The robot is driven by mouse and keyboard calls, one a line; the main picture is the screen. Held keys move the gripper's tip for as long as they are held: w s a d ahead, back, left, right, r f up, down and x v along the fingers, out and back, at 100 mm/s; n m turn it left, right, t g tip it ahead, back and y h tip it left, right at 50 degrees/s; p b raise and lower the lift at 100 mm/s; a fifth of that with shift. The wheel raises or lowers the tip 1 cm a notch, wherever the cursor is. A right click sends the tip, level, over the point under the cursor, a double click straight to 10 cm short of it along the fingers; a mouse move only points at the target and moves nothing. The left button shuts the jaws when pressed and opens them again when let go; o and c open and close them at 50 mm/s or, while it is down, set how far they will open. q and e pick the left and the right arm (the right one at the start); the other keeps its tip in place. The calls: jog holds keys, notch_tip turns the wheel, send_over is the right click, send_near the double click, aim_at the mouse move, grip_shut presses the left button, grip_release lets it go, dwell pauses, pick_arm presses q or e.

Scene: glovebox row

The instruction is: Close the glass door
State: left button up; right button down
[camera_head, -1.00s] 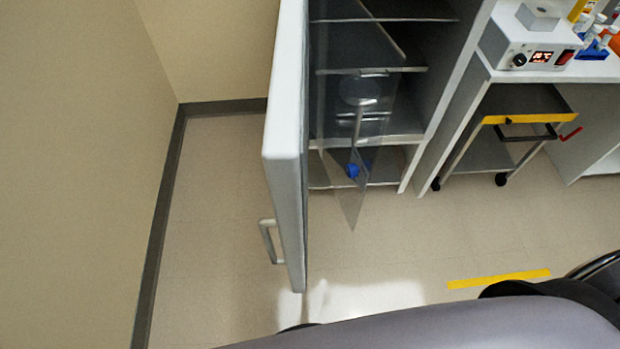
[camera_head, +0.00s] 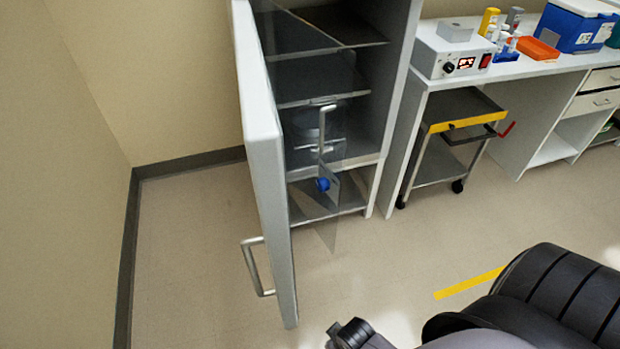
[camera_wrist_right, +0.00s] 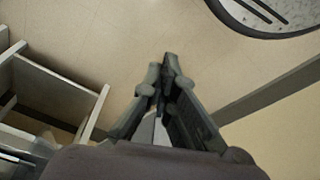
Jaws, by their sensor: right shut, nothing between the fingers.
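The glass door (camera_head: 333,208) is a clear panel in front of the tall grey cabinet (camera_head: 398,95) in the head view. It stands swung out from the shelves, its lower corner hanging over the floor. It carries an upright metal handle (camera_head: 321,130) and a blue knob (camera_head: 322,184). My right gripper (camera_wrist_right: 168,70) is shut and empty in the right wrist view, over bare floor and apart from any furniture. Dark parts of my own arm show at the bottom of the head view, well below the glass door. My left gripper is not in view.
A thick white outer door (camera_head: 262,130) with a metal handle (camera_head: 257,267) stands wide open left of the glass door. A cart with a yellow edge (camera_head: 467,120) sits under the bench (camera_head: 540,68) on the right. The floor before the cabinet is clear.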

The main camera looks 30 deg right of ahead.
jog(key=w+d+r+n+t+h+b, duration=0.2)
jog(key=w+d+r+t+h, duration=0.15)
jog(key=w+r, duration=0.65)
jog(key=w+d+r+n+t+h+b, duration=0.25)
jog(key=w+d+r+t, duration=0.3)
jog(key=r, duration=0.75)
jog(key=w+a+r+n+t+y, duration=0.1)
jog(key=w+a+r+n+t, duration=0.2)
jog(key=w+r+n+t, duration=0.4)
pick_arm(q)
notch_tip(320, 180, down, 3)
jog(key=p, duration=0.2)
jog(key=shift+p, duration=0.35)
pick_arm(e)
jog(key=w+d+r+n+g, duration=0.1)
jog(key=w+d, duration=0.5)
jog(key=w, duration=0.4)
jog(key=shift+r, duration=0.15)
jog(key=shift+s+d+n, duration=0.1)
jog(key=shift+d+n, duration=0.05)
jog(key=shift+n, duration=0.1)
